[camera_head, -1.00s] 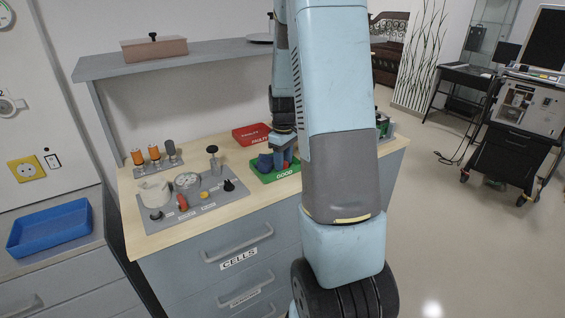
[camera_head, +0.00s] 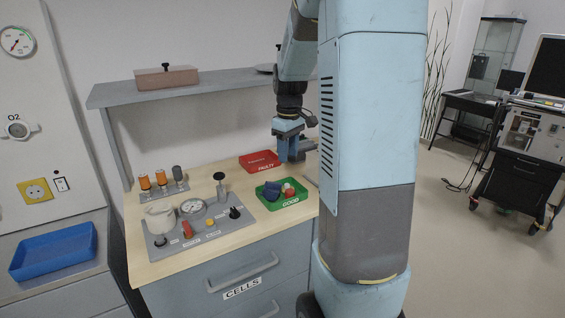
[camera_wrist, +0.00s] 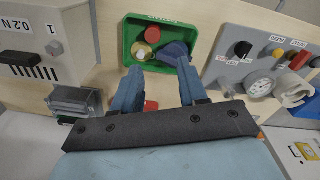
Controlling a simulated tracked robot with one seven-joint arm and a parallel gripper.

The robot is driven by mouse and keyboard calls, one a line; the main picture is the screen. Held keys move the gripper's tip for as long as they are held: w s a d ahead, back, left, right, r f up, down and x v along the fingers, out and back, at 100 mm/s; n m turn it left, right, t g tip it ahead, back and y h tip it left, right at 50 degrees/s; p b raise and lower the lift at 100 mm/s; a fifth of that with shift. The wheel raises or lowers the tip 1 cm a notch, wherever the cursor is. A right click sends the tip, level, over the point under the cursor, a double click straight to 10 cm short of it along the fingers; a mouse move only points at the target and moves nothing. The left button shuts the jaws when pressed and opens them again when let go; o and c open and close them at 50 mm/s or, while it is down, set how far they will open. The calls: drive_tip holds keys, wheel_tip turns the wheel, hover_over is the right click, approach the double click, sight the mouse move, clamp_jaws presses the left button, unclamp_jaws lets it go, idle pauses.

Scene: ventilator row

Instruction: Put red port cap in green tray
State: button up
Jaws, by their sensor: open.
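The green tray (camera_head: 291,203) labelled GOOD sits on the wooden bench top. In it lie a small red round cap (camera_head: 289,187), a pale piece and a dark blue piece (camera_head: 271,190). The wrist view shows the same tray (camera_wrist: 129,42) at the top, with the red cap (camera_wrist: 152,34) lying inside it beside a yellowish-white piece (camera_wrist: 142,50). My gripper (camera_head: 289,158) is raised above the bench behind the tray. Its blue fingers (camera_wrist: 157,74) are apart with nothing held between them. A small red patch (camera_wrist: 151,106) shows between the fingers, partly hidden; I cannot tell what it is.
A red tray (camera_head: 261,162) labelled FAULTY lies behind the green one. A grey panel (camera_head: 222,227) with a gauge and knobs stands left, with orange-topped pieces (camera_head: 152,180) behind it. A grey shelf (camera_head: 215,86) runs above the bench. A blue tray (camera_head: 54,252) is far left.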

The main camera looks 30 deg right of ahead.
drive_tip(key=s+a+r+m+t, duration=0.2)
drive_tip(key=s+a+r, duration=0.3)
drive_tip(key=s, duration=0.6)
drive_tip(key=s+a+r+m+t, duration=0.2)
drive_tip(key=s+a+r, duration=0.3)
drive_tip(key=s+a, duration=0.5)
drive_tip(key=shift+s+a+m+t, duration=0.3)
drive_tip(key=shift+s+t, duration=0.3)
drive_tip(key=shift+s, duration=0.25)
drive_tip(key=shift+r, duration=0.1)
